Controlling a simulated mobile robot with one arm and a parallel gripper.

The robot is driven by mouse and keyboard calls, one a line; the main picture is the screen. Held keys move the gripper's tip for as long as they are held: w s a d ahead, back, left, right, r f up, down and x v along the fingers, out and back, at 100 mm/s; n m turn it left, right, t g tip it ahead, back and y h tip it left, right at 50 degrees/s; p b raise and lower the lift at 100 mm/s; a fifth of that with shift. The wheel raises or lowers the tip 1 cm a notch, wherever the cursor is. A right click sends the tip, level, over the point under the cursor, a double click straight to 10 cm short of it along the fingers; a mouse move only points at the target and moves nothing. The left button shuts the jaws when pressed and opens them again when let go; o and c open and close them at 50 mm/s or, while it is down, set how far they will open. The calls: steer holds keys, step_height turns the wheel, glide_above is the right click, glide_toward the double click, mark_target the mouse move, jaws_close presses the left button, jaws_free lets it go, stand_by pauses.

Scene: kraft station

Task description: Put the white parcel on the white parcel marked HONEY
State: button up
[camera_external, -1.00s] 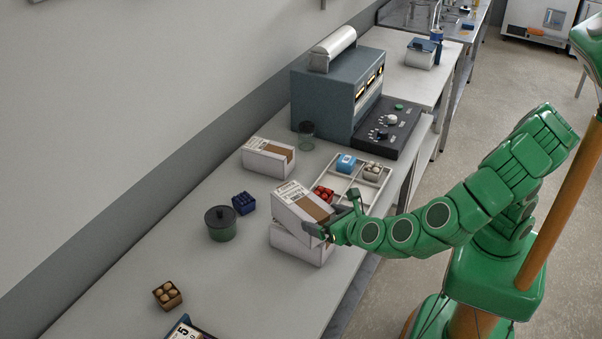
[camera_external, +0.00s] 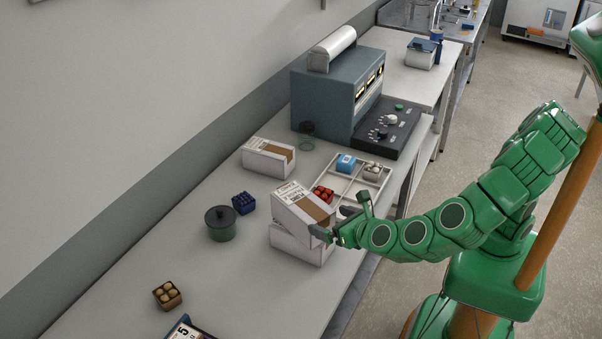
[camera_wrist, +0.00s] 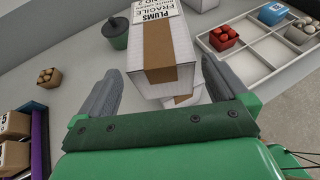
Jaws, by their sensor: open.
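A white parcel (camera_external: 290,205) with a brown tape band lies on top of another white parcel (camera_external: 292,247), slightly tilted and not squarely lined up with it. In the wrist view the upper parcel (camera_wrist: 187,80) carries a label reading PLUMS FRAGILE. The lower parcel (camera_wrist: 184,98) shows only as a small part there, and I cannot read its label. A third white parcel (camera_external: 262,157) with brown tape stands farther back near the wall. My gripper (camera_external: 338,223) is open at the near right end of the upper parcel, with its fingers on either side of that end.
A divided white tray (camera_external: 330,178) with red, blue and pale items lies just behind the stack. A green lidded pot (camera_external: 221,226) and a dark blue box (camera_external: 243,203) stand left of it. A grey machine (camera_external: 330,95) stands at the back.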

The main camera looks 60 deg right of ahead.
steer(key=shift+v, duration=1.25)
